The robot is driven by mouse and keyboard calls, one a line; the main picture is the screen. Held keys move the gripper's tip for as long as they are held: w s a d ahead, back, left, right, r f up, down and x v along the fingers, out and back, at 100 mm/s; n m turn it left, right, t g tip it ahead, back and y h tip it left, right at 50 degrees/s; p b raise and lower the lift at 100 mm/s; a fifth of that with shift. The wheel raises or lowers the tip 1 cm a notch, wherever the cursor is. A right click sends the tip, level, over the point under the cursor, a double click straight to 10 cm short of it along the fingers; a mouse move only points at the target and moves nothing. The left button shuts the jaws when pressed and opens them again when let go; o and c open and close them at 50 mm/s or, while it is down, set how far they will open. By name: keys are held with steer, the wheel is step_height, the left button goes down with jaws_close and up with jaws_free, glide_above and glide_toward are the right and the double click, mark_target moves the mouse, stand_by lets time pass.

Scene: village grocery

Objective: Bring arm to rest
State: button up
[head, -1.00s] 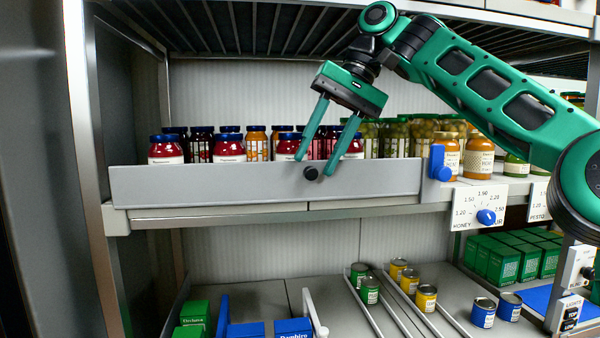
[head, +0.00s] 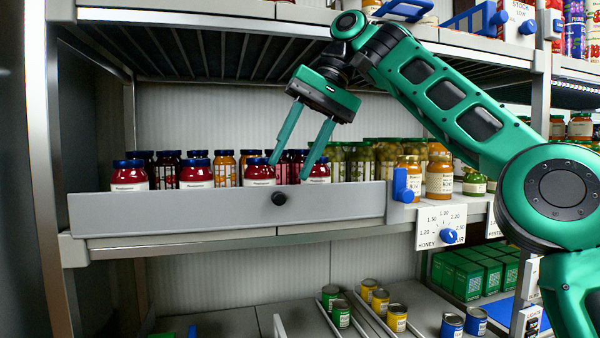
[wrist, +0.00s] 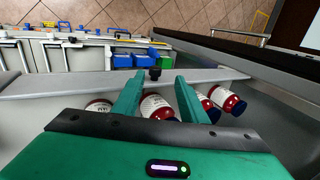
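My green arm reaches in from the right in the head view. My gripper (head: 288,165) points down at the front row of jars, just behind the grey front board (head: 170,211) of the middle shelf. Its two fingers are spread apart with nothing clearly held between them. A red jar with a blue lid (head: 258,171) shows beside the left finger, and another red jar (head: 317,168) beside the right finger. In the wrist view the gripper (wrist: 157,80) is also spread, with a red jar (wrist: 155,107) seen between the fingers. Whether the fingers touch any jar I cannot tell.
A black knob (head: 279,198) sits on the board. A blue clip (head: 402,186) and a price dial card (head: 440,227) are to its right. Honey-coloured jars (head: 440,176) stand beyond. Cans (head: 397,317) and green boxes (head: 467,276) lie on the shelf below.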

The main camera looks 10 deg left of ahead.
mark_target(324, 198)
steer(key=d+f+h, duration=0.1)
steer(key=f, duration=0.1)
steer(key=d+f+m+t, duration=0.1)
steer(key=d+f, duration=0.1)
steer(key=f, duration=0.1)
steer(key=w+d+f+h, duration=0.1)
steer(key=d+f, duration=0.1)
steer(key=shift+d+f+m+t+h, duration=0.15)
steer(key=shift+f+m+t+h, duration=0.15)
steer(key=shift+f, duration=0.1)
steer(key=s+d+f+m+h, duration=0.1)
steer(key=s+d+f+m, duration=0.1)
steer(key=d+f, duration=0.6)
steer(key=s+d+f+m+h, duration=0.1)
steer(key=s+d+f+m, duration=0.2)
steer(key=d, duration=0.9)
steer(key=s+d+f+m+h, duration=0.1)
steer(key=s+d+f, duration=0.1)
steer(key=d+f, duration=0.65)
steer(key=s+d+f+m, duration=0.1)
steer(key=s+d+f, duration=0.6)
steer(key=s, duration=0.3)
steer(key=s+d+f+m, duration=0.2)
steer(key=s+d+f, duration=0.5)
steer(key=s, duration=0.4)
steer(key=shift+f+y, duration=0.35)
steer(key=shift+y, duration=0.05)
